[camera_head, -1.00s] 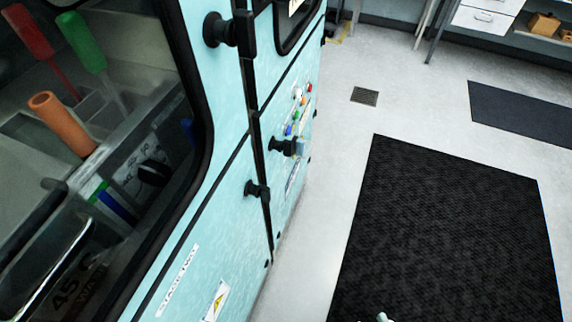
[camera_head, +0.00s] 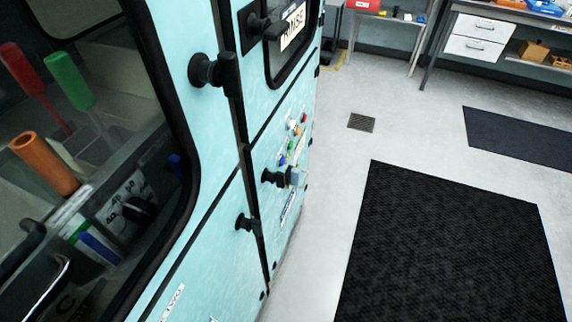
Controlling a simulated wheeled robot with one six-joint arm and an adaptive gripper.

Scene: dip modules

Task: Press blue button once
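A small blue button (camera_head: 282,160) sits on the light-blue cabinet's side panel (camera_head: 268,150), near the middle of the view. It is at the lower left of a cluster of small coloured buttons, with a green button (camera_head: 291,146) just above it and a red one (camera_head: 304,118) higher up. The panel is seen at a steep angle, so the buttons look narrow, and I cannot tell whether the blue one is pressed in. My gripper is not in view.
Black knobs (camera_head: 246,223) and handles (camera_head: 208,70) stick out from the cabinet. Behind its window (camera_head: 110,120) are red, green and orange handled items. Black mats (camera_head: 450,245) lie on the open grey floor to the right. A workbench with drawers (camera_head: 475,36) stands at the back.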

